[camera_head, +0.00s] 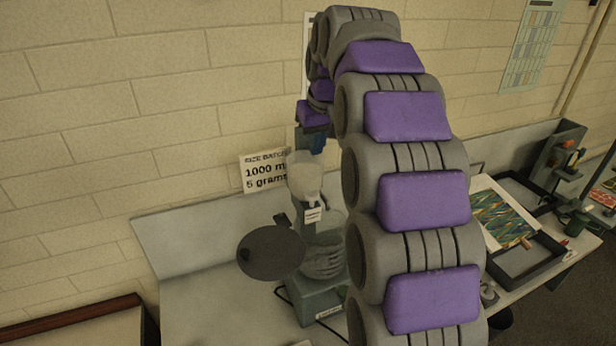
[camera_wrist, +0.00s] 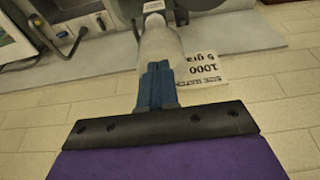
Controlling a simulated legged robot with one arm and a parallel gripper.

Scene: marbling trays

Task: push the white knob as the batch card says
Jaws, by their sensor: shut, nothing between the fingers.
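The batch card (camera_head: 264,171) leans against the wall behind the bench and reads "SIZE BATCH", "1000 m…" and "5 grams", its right edge hidden. It shows upside down in the wrist view (camera_wrist: 205,68). A dispenser (camera_head: 318,297) with a translucent hopper (camera_head: 303,172) stands in front of it. A small white part (camera_wrist: 154,18) shows beyond the hopper in the wrist view; I cannot tell whether it is the knob or a label. My gripper (camera_head: 318,148), with blue fingers, is shut and empty just above the hopper top; I cannot tell if it touches.
A round dark pan (camera_head: 270,252) sticks out left of the dispenser. To the right are a black-framed tray (camera_head: 552,262) and a marbled sheet (camera_head: 502,222). My arm hides part of the bench. The bench left of the dispenser is clear.

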